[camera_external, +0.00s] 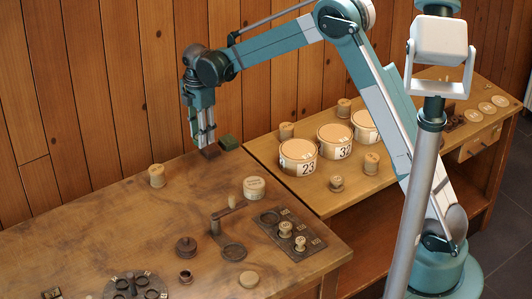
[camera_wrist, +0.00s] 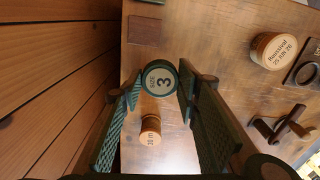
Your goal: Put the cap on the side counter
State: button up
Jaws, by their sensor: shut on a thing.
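My gripper (camera_external: 205,143) points down above the back right part of the wooden table. In the wrist view its fingers (camera_wrist: 157,88) are shut on a round cap (camera_wrist: 160,78) with a dark green rim and a pale face marked 3. The cap is hardly discernible in the external view, where the fingers hide it. The side counter (camera_external: 318,197) is the lower wooden surface at right, behind the table. It holds large numbered tins (camera_external: 298,158) and several small spools.
A dark brown pad (camera_wrist: 145,30) and a green block (camera_external: 229,142) lie near the gripper. A spool (camera_external: 156,175), a round tin (camera_external: 254,187) and a hand crank (camera_external: 222,220) stand on the table. The plank wall (camera_external: 120,100) is close behind. The counter's front left is clear.

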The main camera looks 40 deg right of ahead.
jog(key=s+d+f+m, duration=0.1)
jog(key=d+m, duration=0.1)
jog(key=d, duration=1.6)
jog(key=s+d+f+m, duration=0.1)
jog(key=s+d, duration=0.3)
jog(key=d, duration=0.7)
jog(key=s+d+f+m, duration=0.1)
jog(key=s+d, duration=0.4)
jog(key=d, duration=0.6)
jog(key=s+d+f+m, duration=0.1)
jog(key=s+d+m, duration=0.2)
jog(key=d, duration=0.8)
jog(key=shift+s+m, duration=0.3)
jog(key=shift+s, duration=0.4)
jog(key=s+d+f+m, duration=0.1)
jog(key=s+d+m, duration=0.1)
jog(key=s+d, duration=1)
jog(key=shift+s+d+f+m, duration=0.25)
jog(key=shift+d+m, duration=0.15)
jog(key=shift+d, duration=0.3)
jog(key=shift+f, duration=0.1)
jog(key=shift+f+b, duration=0.4)
jog(key=shift+f, duration=2.6)
jog(key=shift+f, duration=0.1)
jog(key=shift+f, duration=1.8)
